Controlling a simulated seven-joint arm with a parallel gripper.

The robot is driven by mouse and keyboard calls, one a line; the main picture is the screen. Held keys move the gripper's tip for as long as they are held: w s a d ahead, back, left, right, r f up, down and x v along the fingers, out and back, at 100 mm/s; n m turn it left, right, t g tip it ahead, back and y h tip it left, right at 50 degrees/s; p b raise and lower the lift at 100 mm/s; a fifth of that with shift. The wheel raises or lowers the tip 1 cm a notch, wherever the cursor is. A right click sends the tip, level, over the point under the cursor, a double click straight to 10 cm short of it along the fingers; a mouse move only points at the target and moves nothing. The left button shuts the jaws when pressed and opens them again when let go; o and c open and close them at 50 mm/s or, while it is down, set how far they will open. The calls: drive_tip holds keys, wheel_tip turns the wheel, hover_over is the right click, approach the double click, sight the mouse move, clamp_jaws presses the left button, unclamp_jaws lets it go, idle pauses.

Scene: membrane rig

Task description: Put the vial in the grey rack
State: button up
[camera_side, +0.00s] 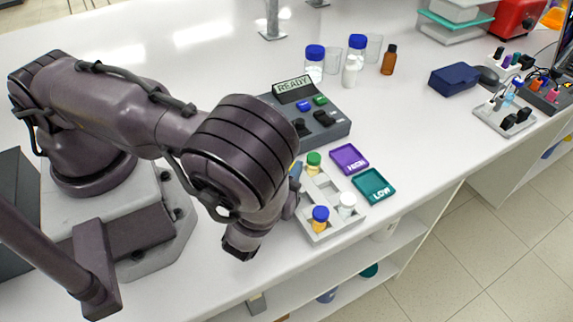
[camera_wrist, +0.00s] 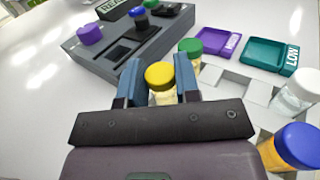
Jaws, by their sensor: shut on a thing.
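My gripper (camera_wrist: 160,69) is shut on a yellow-capped vial (camera_wrist: 161,77), held upright between its blue fingers in the wrist view. In the side view my wrist hides the vial, and only a bit of a blue finger shows at the rack's left edge. The grey rack (camera_side: 325,186) stands just right of my gripper; it also shows in the wrist view (camera_wrist: 237,92). It holds a green-capped vial (camera_side: 314,161), a white-capped vial (camera_side: 347,202) and a blue-capped amber vial (camera_side: 320,217). Some of its places look empty. I cannot tell the held vial's height.
A grey device (camera_side: 318,122) reading READY stands behind the rack. A purple HIGH tray (camera_side: 349,158) and a teal LOW tray (camera_side: 373,186) lie to the rack's right. Bottles and beakers stand farther back. The table's front edge is close to the rack.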

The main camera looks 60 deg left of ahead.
drive_tip(key=shift+f, duration=0.3)
idle(0.5)
drive_tip(key=o, duration=1.1)
drive_tip(key=shift+r, duration=0.1)
drive_tip(key=shift+r, duration=2.95)
